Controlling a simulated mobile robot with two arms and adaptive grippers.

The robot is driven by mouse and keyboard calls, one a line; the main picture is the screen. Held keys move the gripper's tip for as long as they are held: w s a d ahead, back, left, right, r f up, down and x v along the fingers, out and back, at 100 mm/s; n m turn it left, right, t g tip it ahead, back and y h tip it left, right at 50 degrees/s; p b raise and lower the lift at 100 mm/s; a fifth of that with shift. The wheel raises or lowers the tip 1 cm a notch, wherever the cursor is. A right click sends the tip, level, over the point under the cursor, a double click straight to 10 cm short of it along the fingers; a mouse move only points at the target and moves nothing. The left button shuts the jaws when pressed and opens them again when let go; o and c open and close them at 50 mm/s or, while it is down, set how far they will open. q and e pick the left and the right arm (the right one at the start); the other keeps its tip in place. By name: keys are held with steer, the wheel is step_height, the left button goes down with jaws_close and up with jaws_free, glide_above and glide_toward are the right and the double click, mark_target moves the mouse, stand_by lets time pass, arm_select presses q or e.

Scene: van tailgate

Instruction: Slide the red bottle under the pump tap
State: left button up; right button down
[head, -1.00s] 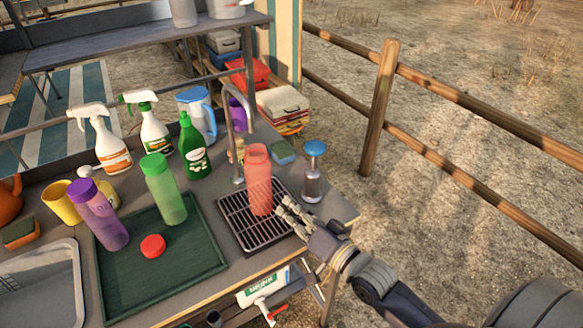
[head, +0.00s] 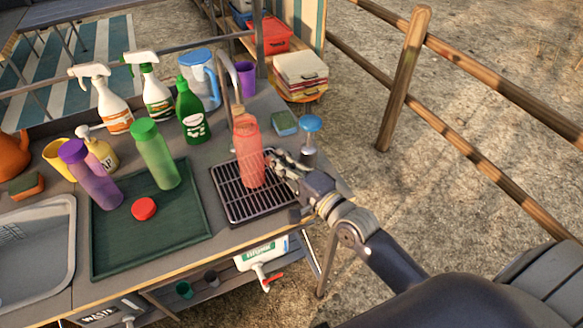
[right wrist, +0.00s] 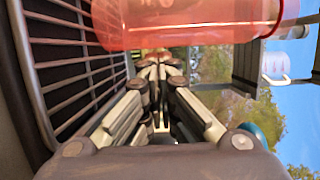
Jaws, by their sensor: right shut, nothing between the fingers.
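The red bottle (head: 248,152) stands upright and uncapped on the black slatted drip rack (head: 225,196). The pump tap (head: 229,72) is a thin metal gooseneck at the rack's back edge. Its spout end shows just above the bottle's mouth in the head view; exact alignment in depth is unclear. My right gripper (head: 276,163) is shut and empty, at the bottle's right side. In the right wrist view, the shut fingertips (right wrist: 155,64) meet or nearly meet the wall of the red bottle (right wrist: 190,18). My left gripper is out of view.
A sponge (head: 285,123) lies behind the rack. Left, a green tray (head: 125,250) holds a green bottle (head: 155,155), a purple bottle (head: 92,175) and a red cap (head: 144,208). Spray bottles stand at the back.

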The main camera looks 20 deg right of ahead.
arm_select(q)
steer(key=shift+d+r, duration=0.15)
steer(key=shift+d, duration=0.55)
arm_select(e)
steer(key=shift+x, duration=1.4)
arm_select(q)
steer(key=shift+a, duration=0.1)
arm_select(e)
steer(key=shift+s+a+r+p, duration=0.15)
steer(key=shift+s+a+p, duration=0.2)
steer(key=shift+p, duration=0.3)
steer(key=shift+s+a, duration=0.1)
steer(key=shift+a, duration=0.15)
steer(key=shift+s+a, duration=0.1)
steer(key=shift+a, duration=0.05)
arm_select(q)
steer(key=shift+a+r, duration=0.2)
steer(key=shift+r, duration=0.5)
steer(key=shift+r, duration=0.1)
arm_select(e)
steer(key=shift+s, duration=0.1)
